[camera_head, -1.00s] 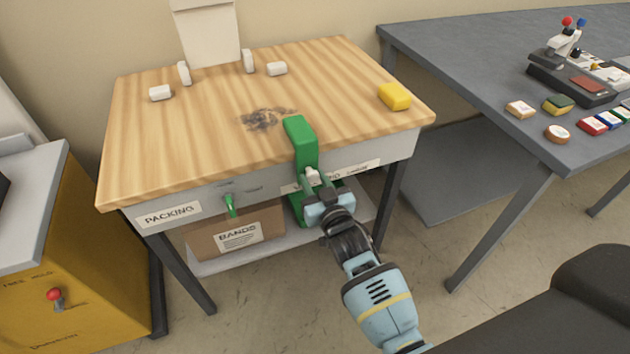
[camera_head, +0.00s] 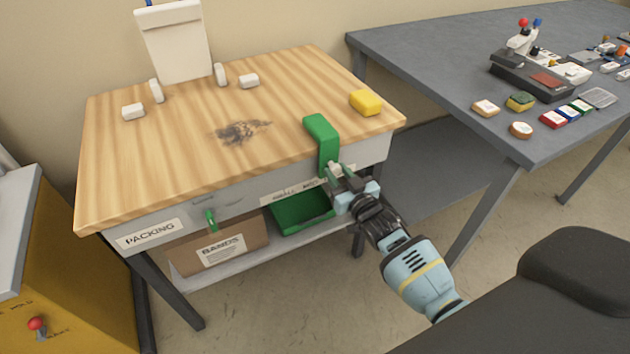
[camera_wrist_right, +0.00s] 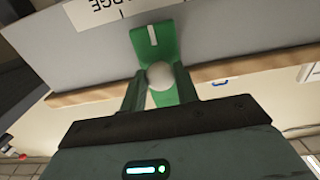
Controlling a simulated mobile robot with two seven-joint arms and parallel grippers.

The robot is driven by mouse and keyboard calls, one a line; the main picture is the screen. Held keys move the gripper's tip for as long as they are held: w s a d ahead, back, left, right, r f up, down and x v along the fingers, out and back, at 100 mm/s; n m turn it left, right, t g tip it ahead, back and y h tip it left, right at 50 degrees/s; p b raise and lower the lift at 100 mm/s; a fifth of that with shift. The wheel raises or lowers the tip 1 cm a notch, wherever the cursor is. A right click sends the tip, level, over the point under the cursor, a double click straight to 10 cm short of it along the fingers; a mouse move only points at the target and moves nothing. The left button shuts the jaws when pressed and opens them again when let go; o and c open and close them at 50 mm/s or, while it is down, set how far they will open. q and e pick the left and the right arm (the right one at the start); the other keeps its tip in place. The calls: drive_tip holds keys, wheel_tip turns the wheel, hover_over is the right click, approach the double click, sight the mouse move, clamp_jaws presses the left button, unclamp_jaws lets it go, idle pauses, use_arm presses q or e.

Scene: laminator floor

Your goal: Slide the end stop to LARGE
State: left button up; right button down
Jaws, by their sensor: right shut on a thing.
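The green end stop (camera_head: 322,138) hooks over the front edge of the wooden packing table (camera_head: 180,165), toward its right end. My right gripper (camera_head: 338,174) is shut on the end stop's pale round knob (camera_wrist_right: 160,75). In the right wrist view the green end stop (camera_wrist_right: 150,40) has a white pointer line, close to a label strip (camera_wrist_right: 108,10) on which the letters "RGE" can be read. The head view shows this strip (camera_head: 285,192) partly covered by the stop and gripper. My left gripper is not in view.
White blocks (camera_head: 249,81) and a yellow block (camera_head: 365,102) lie on the table. A BANDS box (camera_head: 218,248) and a green tray (camera_head: 300,215) sit beneath. A small green lever (camera_head: 211,220) is on the front. A grey table (camera_head: 430,65) stands right.

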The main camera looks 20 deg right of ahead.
drive_tip(key=d, duration=0.3)
drive_tip(key=shift+w+d, duration=0.1)
drive_tip(key=shift+d, duration=0.3)
drive_tip(key=c, duration=1.1)
unclamp_jaws()
drive_tip(key=shift+d, duration=0.15)
drive_tip(key=s, duration=0.8)
drive_tip(key=shift+d+p, duration=0.1)
drive_tip(key=shift+p, duration=0.2)
